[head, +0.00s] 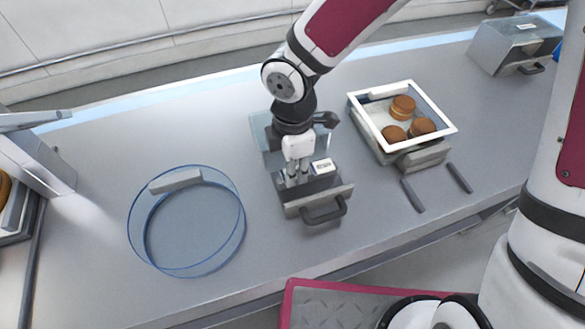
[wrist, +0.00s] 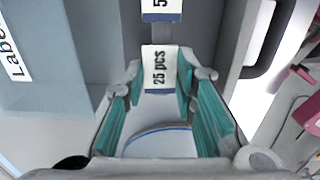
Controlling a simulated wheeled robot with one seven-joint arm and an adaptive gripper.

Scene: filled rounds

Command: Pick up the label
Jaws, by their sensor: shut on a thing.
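A white label (wrist: 159,70) reading "25 pcs" sits between my fingertips in the wrist view. My gripper (wrist: 158,85), with teal finger pads, is shut on it. In the head view my gripper (head: 297,182) points down into the open drawer (head: 293,208) of a grey label box (head: 260,128). The held label cannot be made out there. A second label (wrist: 162,8) lies beyond the held one, its text cut off at "5". A white label with dark print (head: 323,166) shows in the drawer in the head view.
A clear round container (head: 243,215) with a blue rim and a grey block stands left. A white tray (head: 448,128) with several brown rounds sits on a grey base at right. Two dark bars (head: 412,196) lie near it. A grey box (head: 505,45) stands far right.

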